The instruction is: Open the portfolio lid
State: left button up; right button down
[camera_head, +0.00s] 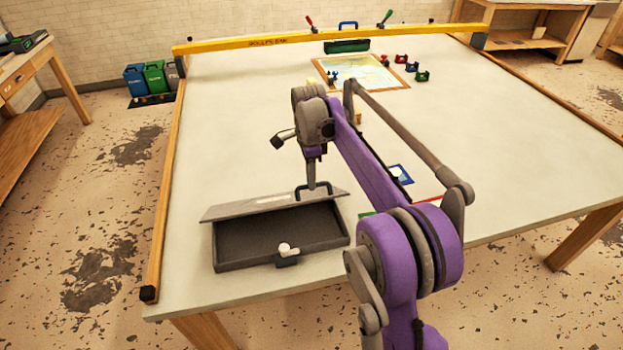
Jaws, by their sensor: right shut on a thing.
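The portfolio is a dark grey shallow case (235,262) near the front edge of the table. Its lid (240,209) is raised at the back, and the dark inside of the case shows in front of it. A dark handle (298,191) stands at the lid's upper edge. My right gripper (312,185) points down at this handle and is shut on it; the fingertips are small and partly hard to make out. A white knob (287,248) on a dark clasp sits at the case's front edge. My left gripper is not in view.
My purple right arm crosses the table right of the case and hides part of it. A framed picture (362,73), small red and green clamps (421,75) and a green case (346,46) lie farther back. A yellow bar (250,45) spans the far edge. The table's left side is clear.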

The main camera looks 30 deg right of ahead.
jog(key=c, duration=1.2)
grip_release()
jog(key=shift+w+f, duration=0.2)
jog(key=o, duration=0.4)
jog(key=shift+w+d+f, duration=0.1)
jog(key=shift+w, duration=0.25)
jog(key=shift+c, duration=0.2)
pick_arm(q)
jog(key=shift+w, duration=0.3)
pick_arm(e)
jog(key=shift+s, duration=0.1)
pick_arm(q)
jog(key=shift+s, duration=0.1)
pick_arm(e)
jog(key=shift+s, duration=0.1)
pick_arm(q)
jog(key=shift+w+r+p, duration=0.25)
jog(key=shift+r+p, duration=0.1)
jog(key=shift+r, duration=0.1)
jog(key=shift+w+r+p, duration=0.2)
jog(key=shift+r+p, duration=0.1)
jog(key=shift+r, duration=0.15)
pick_arm(e)
notch_tip(320, 180, up, 11)
jog(key=shift+w, duration=0.35)
jog(key=shift+s, duration=0.1)
